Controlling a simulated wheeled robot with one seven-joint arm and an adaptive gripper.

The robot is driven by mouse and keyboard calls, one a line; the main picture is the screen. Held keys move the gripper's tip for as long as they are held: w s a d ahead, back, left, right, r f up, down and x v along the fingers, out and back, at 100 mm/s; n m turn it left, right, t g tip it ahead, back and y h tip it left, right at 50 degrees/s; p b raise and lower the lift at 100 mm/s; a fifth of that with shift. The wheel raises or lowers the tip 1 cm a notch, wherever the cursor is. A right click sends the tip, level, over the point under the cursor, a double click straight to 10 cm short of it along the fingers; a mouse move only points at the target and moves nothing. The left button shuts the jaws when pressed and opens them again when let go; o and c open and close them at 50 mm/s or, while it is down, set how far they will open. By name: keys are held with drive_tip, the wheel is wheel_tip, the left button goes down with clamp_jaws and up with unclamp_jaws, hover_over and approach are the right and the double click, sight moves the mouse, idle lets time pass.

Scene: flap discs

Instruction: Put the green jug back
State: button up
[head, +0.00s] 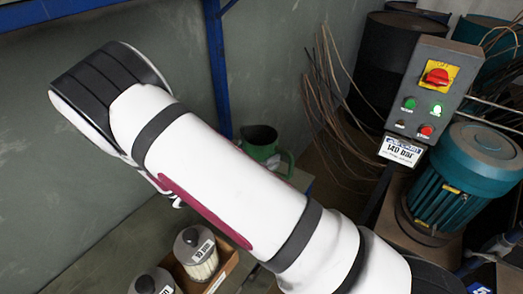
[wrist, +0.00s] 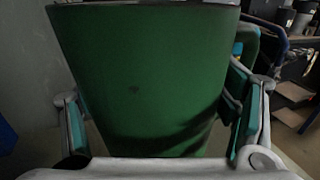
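The green jug (head: 260,140) shows in the head view behind my arm, upright with its dark mouth up and its handle on the right. My arm hides its lower part and what it stands on. In the wrist view the green jug (wrist: 150,85) fills the middle. My gripper (wrist: 155,105) has one teal-padded finger at each side of it, the pads close to its walls. I cannot tell whether they press on it. In the head view my arm hides nearly all of the gripper.
Two labelled filter canisters (head: 196,252) stand at the front, one in a cardboard box (head: 229,262). A blue post (head: 216,70) rises behind my arm. At right are a control panel (head: 428,92), a teal motor (head: 465,180), dark barrels (head: 385,60) and loose rods (head: 335,110).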

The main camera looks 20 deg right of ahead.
drive_tip(key=shift+o, duration=1.2)
drive_tip(key=v, duration=1.2)
drive_tip(key=s+d+r+m+g+y+p, duration=0.3)
drive_tip(key=s+d+r+m+y, duration=0.25)
drive_tip(key=r, duration=0.35)
drive_tip(key=s+d+r+m+g+y+p, duration=0.2)
drive_tip(key=s+d+r+m+g+y, duration=0.25)
drive_tip(key=s+d+r, duration=0.35)
drive_tip(key=s+a+r+m+t+y+p, duration=0.2)
drive_tip(key=s+r+m+t+y+p, duration=0.4)
drive_tip(key=s+r+m, duration=0.5)
drive_tip(key=s+r+t+y, duration=0.1)
drive_tip(key=s+r, duration=0.3)
drive_tip(key=s, duration=0.1)
